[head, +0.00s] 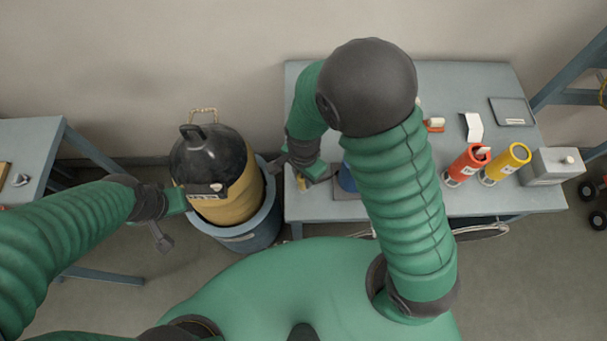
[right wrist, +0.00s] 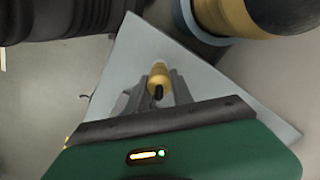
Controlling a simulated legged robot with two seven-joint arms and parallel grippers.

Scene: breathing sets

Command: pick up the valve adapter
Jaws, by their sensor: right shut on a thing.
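The valve adapter is a small brass piece with a black end, and it shows between the fingers in the right wrist view (right wrist: 160,75). In the head view a small brass bit of it (head: 302,184) shows at the table's left edge. My right gripper (head: 306,181) is shut on it, over the left end of the table; in the right wrist view its fingers (right wrist: 158,88) stand on either side of it. I cannot tell whether the adapter touches the table. My left gripper (head: 192,194) is beside the black-topped tan cylinder; its fingertips are not clear.
The tan cylinder (head: 243,196) stands in a blue-grey tub (head: 239,238) left of the grey table (head: 410,206). A red tube (head: 466,166), a yellow tube (head: 506,163), a grey box (head: 551,166) and a dark tray (head: 512,110) are on the right. My right arm hides the table's middle.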

